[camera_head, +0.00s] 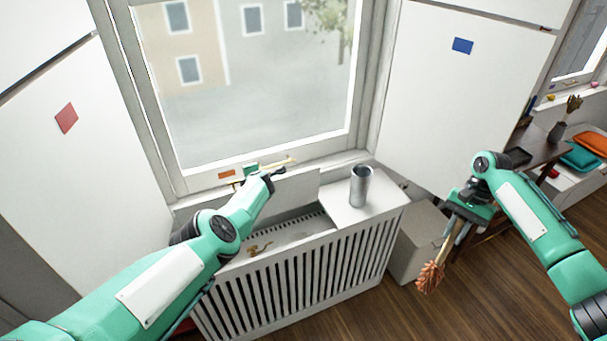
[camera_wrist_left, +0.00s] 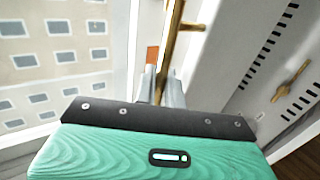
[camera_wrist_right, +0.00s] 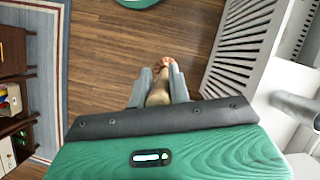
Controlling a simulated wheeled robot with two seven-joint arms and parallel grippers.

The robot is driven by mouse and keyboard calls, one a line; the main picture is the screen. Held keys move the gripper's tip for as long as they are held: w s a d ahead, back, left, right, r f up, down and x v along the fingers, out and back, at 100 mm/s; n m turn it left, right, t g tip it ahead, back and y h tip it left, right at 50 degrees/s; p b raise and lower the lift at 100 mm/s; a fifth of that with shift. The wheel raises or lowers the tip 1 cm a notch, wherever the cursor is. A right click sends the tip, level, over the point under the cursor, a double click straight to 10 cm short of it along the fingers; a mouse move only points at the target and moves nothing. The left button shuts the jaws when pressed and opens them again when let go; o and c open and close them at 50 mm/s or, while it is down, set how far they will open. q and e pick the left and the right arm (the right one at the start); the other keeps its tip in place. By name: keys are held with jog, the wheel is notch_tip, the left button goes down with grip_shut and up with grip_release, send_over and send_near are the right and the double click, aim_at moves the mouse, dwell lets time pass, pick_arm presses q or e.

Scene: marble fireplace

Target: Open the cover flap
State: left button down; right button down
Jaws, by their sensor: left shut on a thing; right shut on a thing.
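The white slatted radiator cover (camera_head: 310,262) stands below the window. Its cover flap (camera_head: 298,190) is tilted up steeply near the sill, and the left part of the top is open beneath it. My left gripper (camera_head: 260,174) is at the flap's upper edge, partly hidden by its own arm. In the left wrist view it is shut on a brass bar (camera_wrist_left: 168,55) that seems to be on the flap. My right gripper (camera_head: 466,208) is shut on a brush (camera_head: 432,275) with orange bristles, held hanging to the right of the cover.
A grey metal cup (camera_head: 360,186) stands on the right part of the top. A brass piece (camera_head: 260,250) shows in the opening. A pale box (camera_head: 418,240) stands on the floor beside the cover. A dark table (camera_head: 545,150) is at the right.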

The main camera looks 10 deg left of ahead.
pick_arm(q)
jog(key=shift+f, duration=0.1)
dwell(0.3)
jog(key=c, duration=1.6)
grip_release()
jog(key=shift+a, duration=0.1)
